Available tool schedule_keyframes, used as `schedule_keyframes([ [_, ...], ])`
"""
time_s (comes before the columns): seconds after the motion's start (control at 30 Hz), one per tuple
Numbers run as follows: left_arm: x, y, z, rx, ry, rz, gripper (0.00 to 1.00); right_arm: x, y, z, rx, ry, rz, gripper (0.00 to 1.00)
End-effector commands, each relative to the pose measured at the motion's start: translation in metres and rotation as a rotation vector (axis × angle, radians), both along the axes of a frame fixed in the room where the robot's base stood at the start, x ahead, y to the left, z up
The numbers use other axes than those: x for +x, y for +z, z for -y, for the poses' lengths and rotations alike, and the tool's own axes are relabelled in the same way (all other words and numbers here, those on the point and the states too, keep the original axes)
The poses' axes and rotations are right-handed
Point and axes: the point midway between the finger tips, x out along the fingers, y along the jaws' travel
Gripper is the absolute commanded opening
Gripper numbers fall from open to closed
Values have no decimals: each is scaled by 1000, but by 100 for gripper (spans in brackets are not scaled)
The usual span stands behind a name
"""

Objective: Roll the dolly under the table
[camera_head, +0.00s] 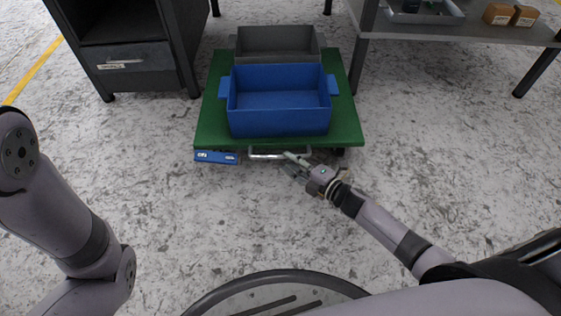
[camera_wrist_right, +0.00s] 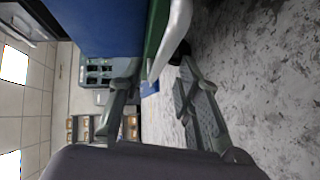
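The dolly (camera_head: 210,120) is a green flat platform on the floor, with a metal bar handle (camera_head: 265,155) along its near edge. It carries a blue bin (camera_head: 280,120) and a grey bin (camera_head: 277,40) behind it. The table (camera_head: 460,32) stands beyond, its legs at the dolly's far right. My right gripper (camera_head: 290,162) is at the right part of the handle. In the right wrist view its fingers (camera_wrist_right: 158,85) are spread, with the pale handle (camera_wrist_right: 172,40) just ahead of them; contact is unclear. My left arm shows at left, its gripper out of view.
A dark drawer cabinet (camera_head: 133,70) stands close to the dolly's left side. A blue tag (camera_head: 216,157) hangs at the dolly's near left corner. The near floor is clear.

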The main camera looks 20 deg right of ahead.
Motion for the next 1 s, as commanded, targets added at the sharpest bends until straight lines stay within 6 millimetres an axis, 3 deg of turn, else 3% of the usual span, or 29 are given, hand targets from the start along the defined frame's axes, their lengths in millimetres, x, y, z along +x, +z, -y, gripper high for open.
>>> schedule_keyframes([
  [0.03, 0, -10, 0, 0, 0, 0, 40, 9, -5, -5, 1, 1, 3, 32],
  [0.23, 0, -22, 0, 0, 0, -1, 40, 32, -7, -18, 1, 1, 1, 32],
  [0.67, 0, -23, 0, 1, 0, 0, 40, 39, -6, -22, 0, 0, 0, 31],
  [1.0, 0, -24, 0, 1, 0, 0, 40, 39, -6, -22, 1, 0, 0, 8],
])
